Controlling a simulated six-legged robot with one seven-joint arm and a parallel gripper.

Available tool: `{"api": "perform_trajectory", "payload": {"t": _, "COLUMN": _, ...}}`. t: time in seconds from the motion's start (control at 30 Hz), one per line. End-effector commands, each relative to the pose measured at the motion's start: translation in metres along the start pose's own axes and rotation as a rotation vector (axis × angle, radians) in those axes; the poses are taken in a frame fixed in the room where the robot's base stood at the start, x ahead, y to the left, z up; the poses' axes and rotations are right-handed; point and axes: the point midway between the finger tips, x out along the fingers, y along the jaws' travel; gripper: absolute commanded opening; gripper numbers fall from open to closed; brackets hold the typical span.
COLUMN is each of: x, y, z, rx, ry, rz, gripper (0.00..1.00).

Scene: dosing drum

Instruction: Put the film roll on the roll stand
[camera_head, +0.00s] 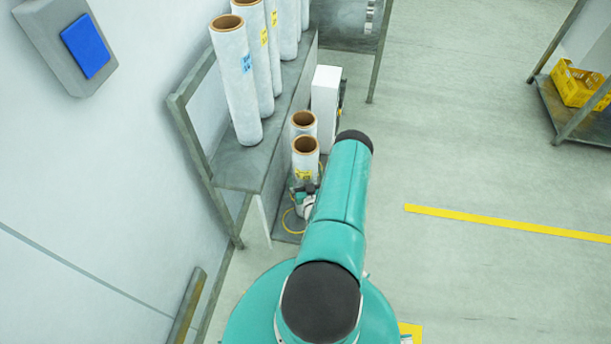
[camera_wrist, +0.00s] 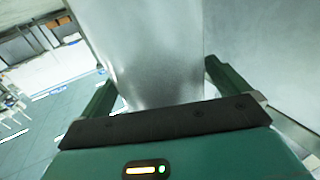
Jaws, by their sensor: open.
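A film roll (camera_head: 305,160), white with a brown core and a yellow label, stands upright on a low shelf, with a second short roll (camera_head: 302,124) behind it. My gripper (camera_head: 308,197) is low by the front short roll, partly hidden by my arm. In the wrist view my gripper (camera_wrist: 160,72) is open, its fingers on either side of a shiny, pale film-wrapped surface (camera_wrist: 150,45). Contact with the fingers cannot be told. Several taller rolls (camera_head: 237,85) stand upright on the upper shelf, with blue or yellow labels. I cannot identify the roll stand.
The grey shelf rack (camera_head: 240,170) runs along the left wall. A white box (camera_head: 325,105) stands beside the short rolls. A yellow crate (camera_head: 575,85) sits on a rack at the far right. The floor to the right is clear, with a yellow line (camera_head: 510,224).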

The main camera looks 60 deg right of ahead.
Motion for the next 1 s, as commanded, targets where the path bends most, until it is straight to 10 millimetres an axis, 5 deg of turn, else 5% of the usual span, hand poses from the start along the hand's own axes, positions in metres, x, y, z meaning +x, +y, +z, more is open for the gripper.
{"api": "perform_trajectory", "payload": {"t": 0.5, "x": -0.100, "y": -0.001, "z": 0.000, "rx": 0.000, "ry": -0.001, "rz": -0.001, "gripper": 1.00}}
{"api": "perform_trajectory", "payload": {"t": 1.0, "x": -0.110, "y": 0.000, "z": 0.000, "rx": 0.000, "ry": 0.000, "rz": 0.000, "gripper": 1.00}}
